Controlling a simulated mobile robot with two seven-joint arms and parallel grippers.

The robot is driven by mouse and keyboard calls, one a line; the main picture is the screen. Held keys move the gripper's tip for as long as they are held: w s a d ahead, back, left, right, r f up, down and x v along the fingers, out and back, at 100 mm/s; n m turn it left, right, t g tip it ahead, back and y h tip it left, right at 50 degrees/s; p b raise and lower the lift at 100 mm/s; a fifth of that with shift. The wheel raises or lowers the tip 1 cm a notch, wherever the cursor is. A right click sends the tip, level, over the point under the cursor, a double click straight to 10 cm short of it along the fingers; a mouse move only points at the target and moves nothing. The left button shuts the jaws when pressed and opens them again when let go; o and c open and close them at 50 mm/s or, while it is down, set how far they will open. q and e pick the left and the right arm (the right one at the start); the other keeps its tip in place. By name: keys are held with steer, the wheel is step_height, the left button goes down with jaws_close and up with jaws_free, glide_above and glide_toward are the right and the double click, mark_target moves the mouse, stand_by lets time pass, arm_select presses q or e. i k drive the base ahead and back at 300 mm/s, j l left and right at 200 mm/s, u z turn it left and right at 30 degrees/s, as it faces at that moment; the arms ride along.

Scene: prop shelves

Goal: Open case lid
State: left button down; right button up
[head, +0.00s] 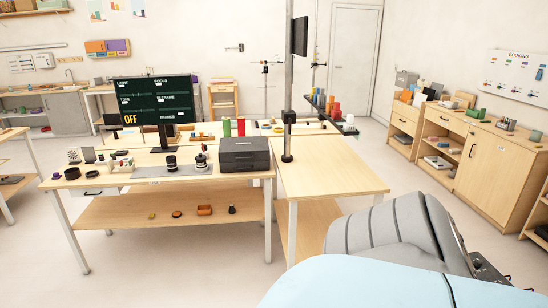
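A dark grey, almost black case (244,155) sits on the right end of the long wooden table (110,187) in the head view. Its lid looks shut, with a seam along the front. It stands apart from both grippers. Neither my left nor my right gripper is in view. A grey ribbed part and a pale blue part, perhaps of my own body, fill the lower right.
A monitor (155,101), small dark items and a grey mat (160,171) stand left of the case. A second wooden table (335,178) with a bare top adjoins on the right. Floor in front is clear.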

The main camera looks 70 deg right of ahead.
mark_target(256, 148)
steer(key=z, duration=2.05)
steer(key=i+l, duration=0.25)
steer(key=i, duration=0.3)
steer(key=i+l+u, duration=0.1)
steer(key=i+l, duration=0.2)
steer(key=i, duration=0.2)
steer(key=i+j+u, duration=0.1)
steer(key=i, duration=0.6)
steer(key=i+j+u, duration=0.1)
steer(key=i+j, duration=0.15)
steer(key=i, duration=0.5)
steer(key=i+j+u, duration=0.1)
steer(key=i+j, duration=0.7)
